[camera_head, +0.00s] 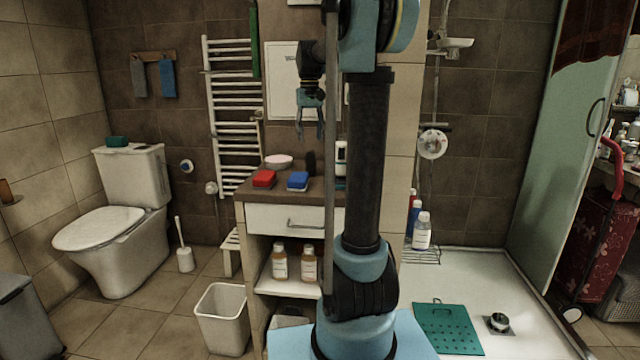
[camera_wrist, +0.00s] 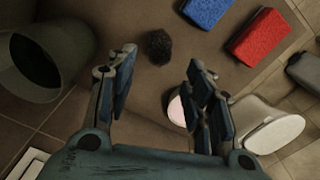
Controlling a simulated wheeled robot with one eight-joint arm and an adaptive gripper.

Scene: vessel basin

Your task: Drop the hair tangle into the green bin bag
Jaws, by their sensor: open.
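The hair tangle appears to be a small dark fuzzy clump (camera_wrist: 158,47) lying on the brown countertop in the wrist view. My gripper (camera_head: 310,135) hangs fingers down above the back of the counter. In the wrist view its two fingers (camera_wrist: 162,80) are spread and empty, with the clump just beyond the gap between their tips, apart from both. I cannot identify a green bin bag in either view.
A toilet (camera_head: 115,245) stands left.

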